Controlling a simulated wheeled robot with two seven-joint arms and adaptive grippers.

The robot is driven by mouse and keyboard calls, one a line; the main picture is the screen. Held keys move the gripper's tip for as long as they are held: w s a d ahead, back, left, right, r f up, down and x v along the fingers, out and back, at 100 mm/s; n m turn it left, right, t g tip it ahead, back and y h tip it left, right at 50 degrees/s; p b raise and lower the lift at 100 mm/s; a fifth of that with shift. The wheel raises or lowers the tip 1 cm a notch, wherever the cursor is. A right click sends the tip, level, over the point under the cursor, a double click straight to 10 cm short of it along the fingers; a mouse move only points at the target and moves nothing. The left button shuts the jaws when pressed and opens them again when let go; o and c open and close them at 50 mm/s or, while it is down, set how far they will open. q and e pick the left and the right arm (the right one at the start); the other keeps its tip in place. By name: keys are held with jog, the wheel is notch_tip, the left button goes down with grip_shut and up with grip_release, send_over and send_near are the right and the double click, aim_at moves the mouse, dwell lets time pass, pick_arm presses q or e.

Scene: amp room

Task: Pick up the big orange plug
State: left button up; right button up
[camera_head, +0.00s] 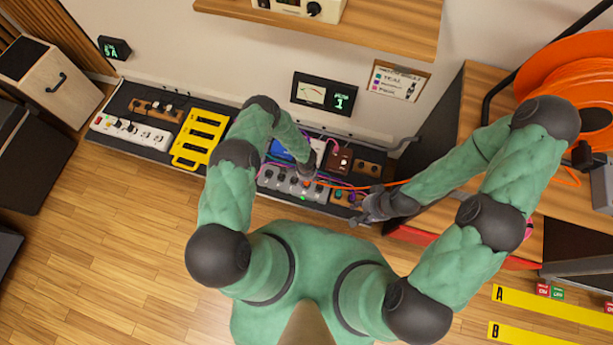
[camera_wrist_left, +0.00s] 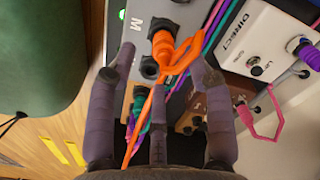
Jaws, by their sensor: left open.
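The big orange plug (camera_wrist_left: 163,45) sits upright at a grey box marked M (camera_wrist_left: 150,18) in the left wrist view, with an orange cable looping beside it. My left gripper (camera_wrist_left: 160,65) is open, its fingers on either side of the plug and apart from it. In the head view my left gripper (camera_head: 306,172) is over the pedal row, where the plug is too small or hidden to make out. My right gripper (camera_head: 372,206) is at the right end of the board near the orange cable (camera_head: 345,186); its jaw state is unclear.
A white DIRECT box (camera_wrist_left: 262,42) with a purple plug (camera_wrist_left: 306,52) stands to the right in the wrist view. Purple, teal and pink cables run close by. A yellow rack (camera_head: 200,138) is on the board's left; an orange cable reel (camera_head: 565,75) stands at right.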

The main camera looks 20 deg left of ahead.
pick_arm(q)
jog(key=shift+w+f+b, duration=0.15)
jog(key=shift+f+b, duration=0.55)
jog(key=shift+f, duration=0.4)
jog(key=shift+w+f+b, duration=0.1)
jog(key=shift+f+b, duration=0.55)
jog(key=shift+f, duration=0.45)
grip_shut()
